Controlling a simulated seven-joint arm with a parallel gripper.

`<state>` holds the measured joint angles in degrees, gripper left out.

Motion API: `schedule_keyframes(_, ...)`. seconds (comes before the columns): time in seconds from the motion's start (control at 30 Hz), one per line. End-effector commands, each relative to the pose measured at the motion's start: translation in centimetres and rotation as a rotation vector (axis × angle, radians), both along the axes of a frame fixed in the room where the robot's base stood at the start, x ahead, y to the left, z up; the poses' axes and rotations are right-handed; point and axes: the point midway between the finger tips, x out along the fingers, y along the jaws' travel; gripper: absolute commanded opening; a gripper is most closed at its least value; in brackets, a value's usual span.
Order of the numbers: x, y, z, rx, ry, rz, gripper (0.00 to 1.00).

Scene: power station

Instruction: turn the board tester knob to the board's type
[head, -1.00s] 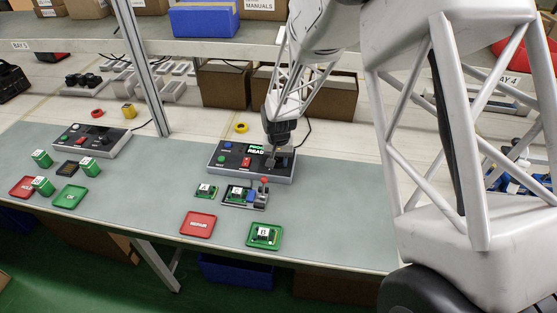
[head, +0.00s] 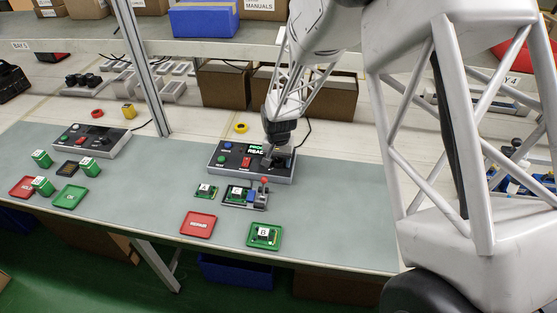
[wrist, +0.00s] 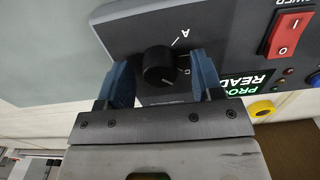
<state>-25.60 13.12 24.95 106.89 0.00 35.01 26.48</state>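The board tester (head: 225,168) is a dark panel with a blue and a green button, a red power switch (head: 246,163) and a lit screen reading READY in part. Its round black knob (wrist: 160,66) shows in the wrist view, with a tick and the letter A beside it; another letter is partly hidden by a finger. My gripper (wrist: 163,78) is open, with its blue fingers on either side of the knob and gaps showing. In the head view my gripper (head: 276,158) hides the knob. A green board (head: 237,192) with a white label sits in the fixture; its letter is unclear.
The fixture has a red-tipped lever (head: 264,182). Another green board (head: 206,190) lies left of it. A red tray (head: 198,224) and a green tray (head: 252,241) holding a board are in front. A second tester (head: 92,140) stands left. A yellow ring (head: 241,128) lies behind.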

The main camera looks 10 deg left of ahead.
Motion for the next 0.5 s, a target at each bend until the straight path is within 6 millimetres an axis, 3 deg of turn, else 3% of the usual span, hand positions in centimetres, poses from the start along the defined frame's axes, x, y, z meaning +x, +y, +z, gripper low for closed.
schedule_keyframes(0.27,0.0,0.0,0.1,0.0,0.0,0.0,0.6)
schedule_keyframes(0.5,0.0,0.0,1.8,0.001,-0.001,0.0,0.6)
